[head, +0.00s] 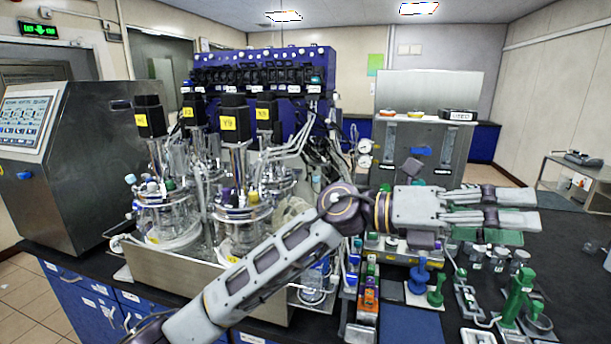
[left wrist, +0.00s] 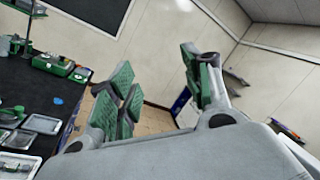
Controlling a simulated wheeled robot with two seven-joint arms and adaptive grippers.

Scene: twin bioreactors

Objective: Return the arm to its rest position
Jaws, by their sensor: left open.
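My left arm comes in from the lower left of the head view and reaches across the bench to the right. My left gripper (head: 510,208) is held above the bench, right of the bioreactors, with its fingers pointing right. It also shows in the left wrist view (left wrist: 160,95), where its green-padded fingers stand apart with nothing between them. The right gripper does not show in either view.
Glass bioreactors (head: 240,222) with black motors stand in a steel tray (head: 190,282) behind my forearm. Green fittings (head: 518,297) and blue fittings (head: 420,272) stand on the dark bench beneath the gripper. A steel cabinet (head: 440,148) stands behind it.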

